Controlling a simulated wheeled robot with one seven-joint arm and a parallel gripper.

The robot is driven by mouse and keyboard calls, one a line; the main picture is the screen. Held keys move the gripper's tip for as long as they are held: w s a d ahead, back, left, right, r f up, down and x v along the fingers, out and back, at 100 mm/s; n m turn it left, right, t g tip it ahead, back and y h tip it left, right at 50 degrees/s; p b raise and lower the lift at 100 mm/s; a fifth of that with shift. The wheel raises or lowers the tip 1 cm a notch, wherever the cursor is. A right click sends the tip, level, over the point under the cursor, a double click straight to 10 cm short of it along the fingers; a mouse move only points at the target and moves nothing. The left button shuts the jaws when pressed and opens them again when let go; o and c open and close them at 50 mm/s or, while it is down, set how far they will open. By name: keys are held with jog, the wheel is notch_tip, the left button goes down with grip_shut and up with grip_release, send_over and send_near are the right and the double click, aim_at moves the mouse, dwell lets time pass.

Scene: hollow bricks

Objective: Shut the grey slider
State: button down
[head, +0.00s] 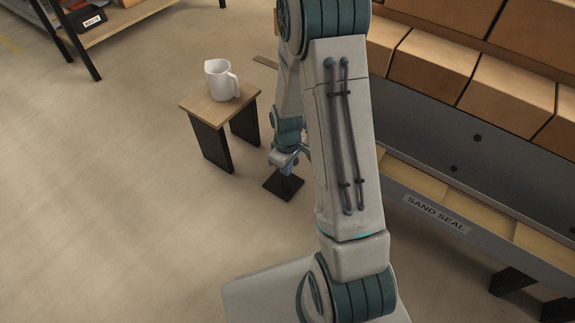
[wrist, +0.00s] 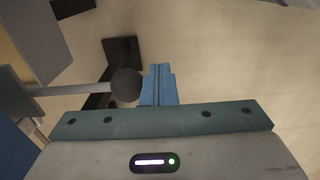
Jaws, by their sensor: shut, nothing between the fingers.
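A grey rod (wrist: 72,89) ending in a dark round knob (wrist: 126,85) comes in from the left of the wrist view, attached to a grey part (wrist: 16,97). I take this for the slider's handle. My gripper (wrist: 159,72) is shut and empty, its blue fingers just right of the knob; I cannot tell whether they touch. In the head view my arm hides the knob and fingertips. A long grey unit (head: 468,128) with a "SAND SEAL" label (head: 437,213) stands right of my arm; how far the slider is out cannot be told.
A small table (head: 190,104) with a white jug (head: 218,80) stands left of my arm. A black foot plate (head: 284,188) is on the floor below my gripper. Cardboard-brown blocks (head: 440,65) line the right. A shelf (head: 120,20) is at back left. The left floor is open.

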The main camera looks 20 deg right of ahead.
jog(key=shift+w+d, duration=0.55)
jog(key=shift+d, duration=0.2)
jog(key=shift+w+d, duration=0.5)
jog(key=shift+d, duration=0.2)
jog(key=s+a+r+p, duration=0.2)
jog(key=a+r+p, duration=0.1)
jog(key=r+p, duration=0.3)
notch_tip(320, 180, up, 2)
jog(key=shift+s+a+p, duration=0.15)
jog(key=shift+s+p, duration=0.05)
jog(key=shift+p, duration=0.1)
jog(key=shift+r, duration=0.1)
dwell(0.3)
jog(key=s+r+m+t+p, duration=0.1)
jog(key=s+r+p, duration=0.4)
jog(key=r, duration=1.2)
jog(key=s+a+r+m+t+p, duration=0.1)
jog(key=s+r+m+p, duration=0.3)
jog(key=r+p, duration=0.9)
jog(key=s+a+r+m+p, duration=0.1)
jog(key=s+r+p, duration=0.5)
jog(key=r, duration=1.5)
jog(key=m+p, duration=0.1)
jog(key=p, duration=0.1)
jog(key=shift+s+a+r+t+p, duration=0.15)
jog(key=shift+s+r+t+p, duration=0.05)
jog(key=shift+r+t+p, duration=0.2)
